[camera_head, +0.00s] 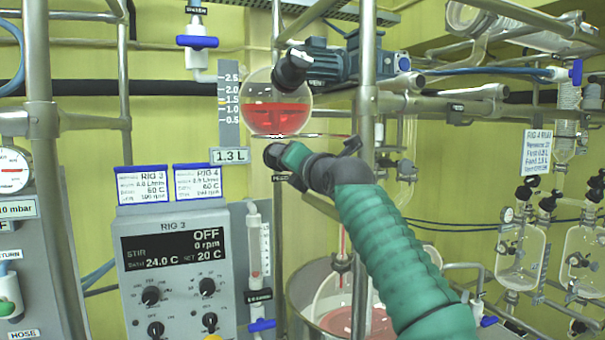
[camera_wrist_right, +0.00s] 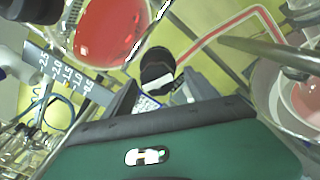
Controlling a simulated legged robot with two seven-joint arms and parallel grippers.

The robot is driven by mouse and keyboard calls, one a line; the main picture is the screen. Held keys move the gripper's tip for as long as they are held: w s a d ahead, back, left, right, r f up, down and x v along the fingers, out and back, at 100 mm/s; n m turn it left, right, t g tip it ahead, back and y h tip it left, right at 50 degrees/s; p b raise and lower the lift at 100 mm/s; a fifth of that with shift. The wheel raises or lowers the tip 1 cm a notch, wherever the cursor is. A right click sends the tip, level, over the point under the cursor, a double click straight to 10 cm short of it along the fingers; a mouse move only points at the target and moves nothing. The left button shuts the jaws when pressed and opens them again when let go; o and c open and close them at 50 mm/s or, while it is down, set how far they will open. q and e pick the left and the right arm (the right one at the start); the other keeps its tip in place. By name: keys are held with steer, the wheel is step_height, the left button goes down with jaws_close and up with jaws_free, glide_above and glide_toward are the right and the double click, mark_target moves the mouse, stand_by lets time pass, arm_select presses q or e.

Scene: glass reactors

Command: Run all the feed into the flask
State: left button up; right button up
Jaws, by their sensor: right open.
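The feed is red liquid in a round glass vessel (camera_head: 277,103), filling about its lower half; the vessel also shows in the right wrist view (camera_wrist_right: 108,25). The flask (camera_head: 345,302) is a wide glass vessel at the lower middle with pinkish-red contents, partly hidden by my arm. A thin red line runs down into it. My right gripper (camera_head: 284,168) is open just below the feed vessel. In the right wrist view, a black knob-like part (camera_wrist_right: 157,72) with a white band lies just ahead of its fingers. I cannot tell whether they touch it. My left gripper is out of view.
A volume scale (camera_head: 229,115) and a "1.3 L" tag (camera_head: 230,156) stand left of the feed vessel. The RIG 3 control box (camera_head: 175,275) reads OFF, 0 rpm. A motor (camera_head: 335,62) and steel posts (camera_head: 367,120) crowd the arm. Other glassware (camera_head: 520,255) hangs at right.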

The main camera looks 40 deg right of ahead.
steer(key=b+v, duration=0.8)
steer(key=v, duration=0.7)
steer(key=shift+b, duration=0.3)
steer(key=shift+s+f, duration=0.15)
steer(key=shift+f, duration=0.05)
